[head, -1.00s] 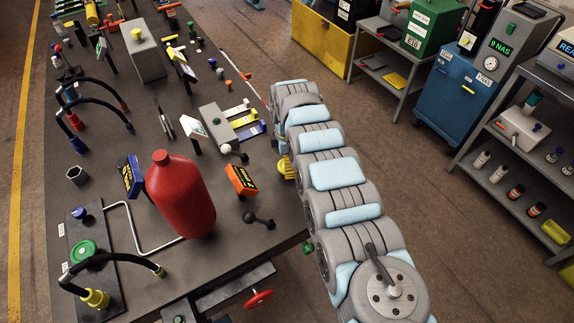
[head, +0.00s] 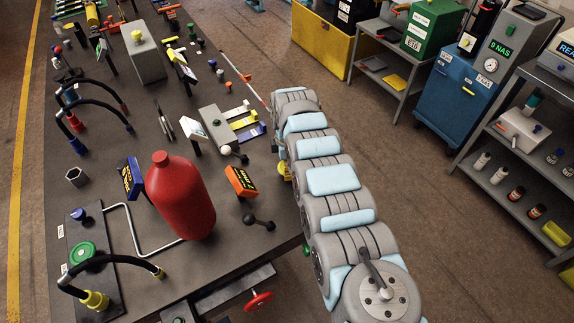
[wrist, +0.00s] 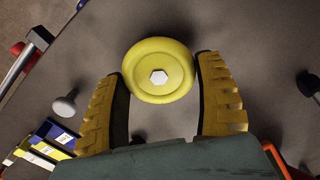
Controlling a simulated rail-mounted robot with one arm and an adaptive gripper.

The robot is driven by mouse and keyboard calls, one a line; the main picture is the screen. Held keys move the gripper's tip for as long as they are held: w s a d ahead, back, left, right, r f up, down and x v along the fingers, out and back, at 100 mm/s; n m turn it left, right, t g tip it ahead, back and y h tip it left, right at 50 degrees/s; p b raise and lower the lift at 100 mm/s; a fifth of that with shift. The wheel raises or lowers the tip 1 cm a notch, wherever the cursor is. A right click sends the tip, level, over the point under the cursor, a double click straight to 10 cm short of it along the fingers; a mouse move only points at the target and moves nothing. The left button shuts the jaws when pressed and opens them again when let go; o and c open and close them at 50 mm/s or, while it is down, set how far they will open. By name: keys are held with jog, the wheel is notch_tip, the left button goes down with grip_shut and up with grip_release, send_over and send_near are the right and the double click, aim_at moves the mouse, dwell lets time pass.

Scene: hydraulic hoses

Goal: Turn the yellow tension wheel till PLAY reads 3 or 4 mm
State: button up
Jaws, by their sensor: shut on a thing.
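The yellow tension wheel (wrist: 158,70), round with a pale hex nut at its centre, shows in the wrist view. My gripper (wrist: 163,84) has one ribbed yellow finger on each side of the wheel and is shut on its rim. In the head view, my arm hides the wheel; a small yellow patch shows at the arm's left edge, but I cannot tell whether it is finger or wheel. An orange-framed display (head: 241,181) and a blue-framed display (head: 131,178) stand on the bench. I cannot make out a PLAY reading on either.
A red bottle (head: 180,195) stands on the bench left of my arm. A grey block with coloured levers (head: 243,122) and a black ball-ended handle (head: 259,221) are close to the arm. A white knob (wrist: 66,103) lies left of the gripper in the wrist view.

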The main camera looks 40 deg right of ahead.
jog(key=shift+r+m+p, duration=0.1)
jog(key=shift+m+p, duration=0.2)
jog(key=shift+m, duration=0.1)
jog(key=m+p, duration=0.2)
jog(key=m, duration=0.1)
jog(key=shift+m, duration=0.4)
jog(key=m, duration=0.4)
jog(key=shift+m+p, duration=0.3)
jog(key=shift+p, duration=0.05)
jog(key=m+b, duration=0.1)
jog(key=m, duration=0.2)
jog(key=m+b, duration=0.1)
jog(key=m, duration=0.2)
jog(key=shift+d+f, duration=0.15)
jog(key=shift+f, duration=0.05)
jog(key=m+b, duration=0.2)
jog(key=m, duration=0.3)
jog(key=shift+d+b, duration=0.1)
jog(key=shift+b, duration=0.2)
jog(key=shift+r+m, duration=0.1)
jog(key=shift+m, duration=0.3)
jog(key=o, duration=1.2)
